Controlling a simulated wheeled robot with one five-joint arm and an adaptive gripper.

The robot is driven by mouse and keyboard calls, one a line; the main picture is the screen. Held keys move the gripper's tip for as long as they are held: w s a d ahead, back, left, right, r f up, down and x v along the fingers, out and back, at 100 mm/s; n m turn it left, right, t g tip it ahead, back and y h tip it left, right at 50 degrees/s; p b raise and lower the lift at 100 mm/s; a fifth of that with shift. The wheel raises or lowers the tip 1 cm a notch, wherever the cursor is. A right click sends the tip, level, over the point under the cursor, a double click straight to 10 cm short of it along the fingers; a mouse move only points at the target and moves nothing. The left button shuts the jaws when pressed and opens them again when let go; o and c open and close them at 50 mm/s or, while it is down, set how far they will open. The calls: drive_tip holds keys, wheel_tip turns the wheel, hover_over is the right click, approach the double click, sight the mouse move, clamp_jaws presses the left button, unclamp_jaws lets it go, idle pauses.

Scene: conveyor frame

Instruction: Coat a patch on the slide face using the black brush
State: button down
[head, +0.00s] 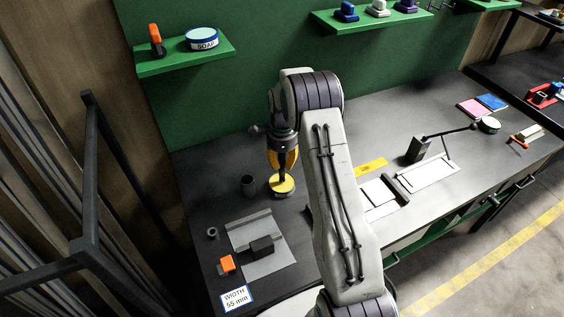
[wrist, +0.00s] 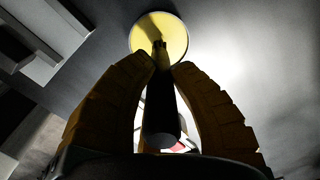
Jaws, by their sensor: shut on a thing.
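My gripper (head: 283,160) points down over the back left part of the bench. Its yellow-brown fingers (wrist: 160,75) are shut on the black brush (wrist: 160,115), whose dark handle stands between them. The brush tip is over or in a round tin with yellow contents (wrist: 175,32); I cannot tell whether it touches them. The tin (head: 282,194) stands on the bench below the gripper. A light grey plate (head: 268,267) with a raised strip and a dark block (head: 262,246) lies nearer the front left. It may bear the slide face, but I cannot tell which surface that is.
A dark cup (head: 248,185) stands left of the tin. A small ring (head: 212,233), an orange piece (head: 227,264) and a width sign (head: 235,299) lie around the plate. A dark frame (head: 110,150) stands left of the bench. My arm hides part of the middle.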

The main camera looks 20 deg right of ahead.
drive_tip(key=shift+f+b, duration=0.55)
drive_tip(key=shift+b, duration=0.05)
idle(2.2)
drive_tip(key=shift+r, duration=0.15)
drive_tip(key=shift+r+p, duration=1.95)
drive_tip(key=shift+r, duration=1.45)
